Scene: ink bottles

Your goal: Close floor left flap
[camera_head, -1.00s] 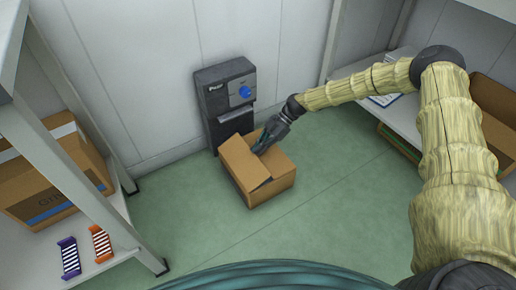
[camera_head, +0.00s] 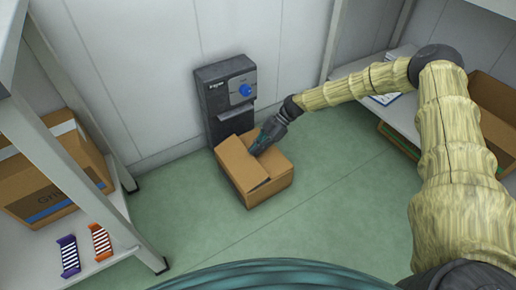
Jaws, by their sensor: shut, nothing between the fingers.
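A dark dispenser (camera_head: 216,100) with a blue knob is on the wall behind the box. A shelf on the left holds a large box (camera_head: 50,175) and purple and orange striped items (camera_head: 68,255). Another shelf (camera_head: 405,115) is at right. Floor in front is clear.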

